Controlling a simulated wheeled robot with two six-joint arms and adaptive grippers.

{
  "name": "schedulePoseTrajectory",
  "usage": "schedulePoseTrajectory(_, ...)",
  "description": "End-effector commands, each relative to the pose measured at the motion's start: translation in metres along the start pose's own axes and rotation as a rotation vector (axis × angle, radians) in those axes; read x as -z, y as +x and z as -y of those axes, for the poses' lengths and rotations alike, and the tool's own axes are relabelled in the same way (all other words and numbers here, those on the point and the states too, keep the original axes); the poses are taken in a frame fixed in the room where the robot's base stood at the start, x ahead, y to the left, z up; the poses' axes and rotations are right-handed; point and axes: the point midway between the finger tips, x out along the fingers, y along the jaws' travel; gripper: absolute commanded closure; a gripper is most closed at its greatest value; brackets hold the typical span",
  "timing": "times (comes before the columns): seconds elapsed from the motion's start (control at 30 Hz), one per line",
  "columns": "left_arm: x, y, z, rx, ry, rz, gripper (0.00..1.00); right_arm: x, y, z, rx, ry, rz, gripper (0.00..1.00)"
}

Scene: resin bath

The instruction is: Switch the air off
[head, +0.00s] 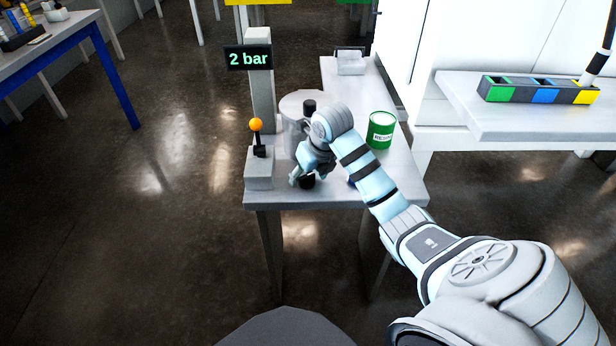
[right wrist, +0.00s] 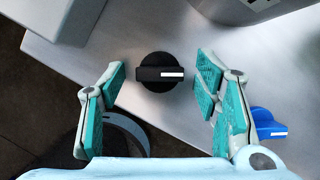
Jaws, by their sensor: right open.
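A black round knob (right wrist: 153,84) with a white mark sits on the bench edge in the right wrist view. Its bar lies crosswise, with the mark to the right. It also shows, partly hidden, in the head view (head: 307,182). My right gripper (head: 311,172) is open above it, one finger on each side, apparently without touching it. A blue knob (right wrist: 266,124) lies just outside the right finger. A display (head: 249,57) reads "2 bar". A lever with an orange ball (head: 256,125) stands upright on a grey box. My left gripper is out of view.
A grey cylindrical vessel (head: 292,110) stands behind my right gripper, and a green can (head: 381,130) stands to its right. A side table (head: 470,125) holds a tray of coloured compartments (head: 541,97). The floor left of the bench is clear.

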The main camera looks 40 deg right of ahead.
Motion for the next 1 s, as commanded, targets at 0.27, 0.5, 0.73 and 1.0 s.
schedulePoseTrajectory(0.27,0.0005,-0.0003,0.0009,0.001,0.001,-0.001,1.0,-0.0003,0.0011,-0.0001,0.0,0.0,0.0,0.48)
schedulePoseTrajectory(0.5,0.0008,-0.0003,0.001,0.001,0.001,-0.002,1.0,-0.0003,0.001,-0.0001,0.0,0.0,0.0,0.87)
schedulePoseTrajectory(0.73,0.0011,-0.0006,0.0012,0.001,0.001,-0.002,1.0,-0.0002,0.0008,0.0,-0.004,-0.008,0.0,0.91)
schedulePoseTrajectory(1.0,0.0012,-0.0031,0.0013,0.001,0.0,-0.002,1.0,-0.0005,0.0005,0.001,-0.037,-0.089,0.0,0.91)
